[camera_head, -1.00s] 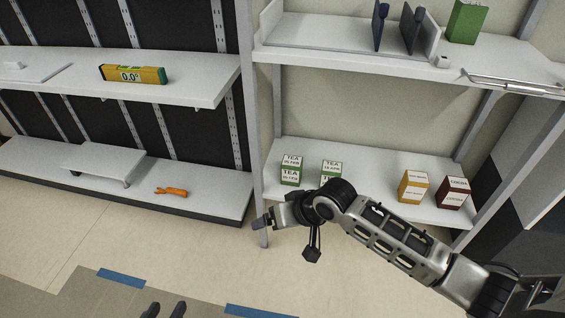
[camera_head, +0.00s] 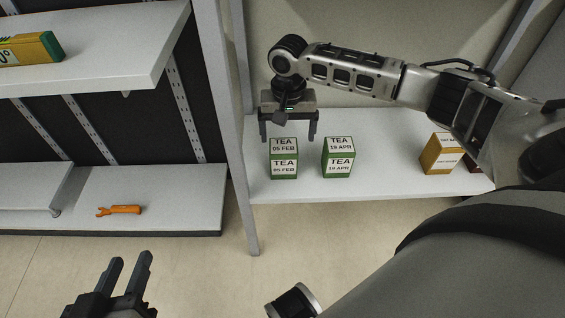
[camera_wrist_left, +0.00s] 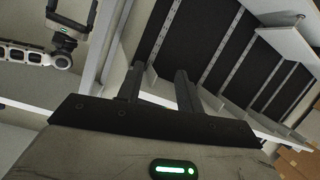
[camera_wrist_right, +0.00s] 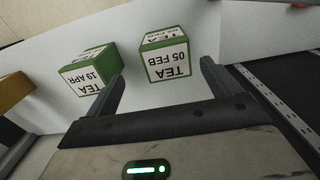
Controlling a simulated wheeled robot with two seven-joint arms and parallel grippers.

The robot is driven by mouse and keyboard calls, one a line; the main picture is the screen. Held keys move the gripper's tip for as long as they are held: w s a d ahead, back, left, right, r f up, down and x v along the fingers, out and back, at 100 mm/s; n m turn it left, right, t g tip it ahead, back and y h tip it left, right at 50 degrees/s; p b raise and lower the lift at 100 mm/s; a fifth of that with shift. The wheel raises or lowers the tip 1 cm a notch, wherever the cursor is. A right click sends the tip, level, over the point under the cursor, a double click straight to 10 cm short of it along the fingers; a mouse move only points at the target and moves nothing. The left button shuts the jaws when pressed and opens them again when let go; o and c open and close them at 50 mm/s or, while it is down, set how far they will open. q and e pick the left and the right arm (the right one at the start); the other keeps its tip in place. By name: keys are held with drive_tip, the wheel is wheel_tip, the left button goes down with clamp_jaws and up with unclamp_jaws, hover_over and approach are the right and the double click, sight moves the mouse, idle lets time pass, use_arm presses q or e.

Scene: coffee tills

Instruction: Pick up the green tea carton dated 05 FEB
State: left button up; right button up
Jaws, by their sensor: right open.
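The green and white tea carton marked 05 FEB (camera_head: 284,170) stands upright on the lower white shelf. A matching carton marked 19 APR (camera_head: 338,170) stands to its right, a small gap apart. My right gripper (camera_head: 289,138) is open and empty, above and behind the 05 FEB carton, fingers pointing down. In the right wrist view the 05 FEB carton (camera_wrist_right: 166,58) is ahead of the fingers and between their lines, and the 19 APR carton (camera_wrist_right: 92,72) is beside the left finger. My left gripper (camera_head: 131,262) is open and empty, low at the front left, away from the cartons.
A yellow carton (camera_head: 439,154) and a partly hidden dark red carton (camera_head: 477,163) stand further right on the lower shelf (camera_head: 400,181). A white upright post (camera_head: 228,110) is left of the tea.

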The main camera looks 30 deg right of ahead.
sight(283, 146)
wheel_tip(283, 146, down, 3)
drive_tip(key=shift+w+r+b, duration=0.1)
drive_tip(key=shift+b, duration=0.3)
drive_tip(key=shift+f, duration=0.4)
drive_tip(key=f+b, duration=0.3)
drive_tip(key=shift+w+a+f, duration=0.25)
drive_tip(key=shift+w+f, duration=0.15)
drive_tip(key=shift+f, duration=0.35)
use_arm(q)
drive_tip(key=shift+w+d+r+n+t+h, duration=0.3)
drive_tip(key=shift+d+r+n+t+h, duration=0.3)
drive_tip(key=shift+d+r+n+h, duration=0.15)
use_arm(e)
drive_tip(key=c, duration=1.1)
